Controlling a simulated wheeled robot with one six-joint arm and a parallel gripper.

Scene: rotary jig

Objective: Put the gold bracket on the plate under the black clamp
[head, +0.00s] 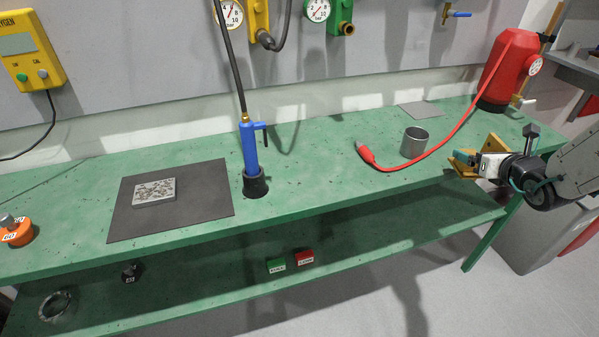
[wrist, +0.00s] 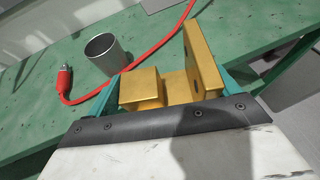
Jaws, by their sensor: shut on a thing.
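The gold bracket (head: 491,148) is held at the right of the head view, over the front edge of the green bench. In the wrist view the bracket (wrist: 204,62) has a tall upright plate with holes and a lower block. My gripper (head: 466,160) is shut on it; its teal fingers lie on either side in the wrist view (wrist: 172,88). I cannot make out a black clamp, or a plate under one, in either view.
A grey metal cup (head: 414,143) and a red hose (head: 440,150) lie left of my gripper on the bench (head: 320,170). A red cylinder (head: 507,70) stands behind. A blue torch (head: 249,150) and a speckled block (head: 154,191) on a dark mat (head: 205,205) are farther left.

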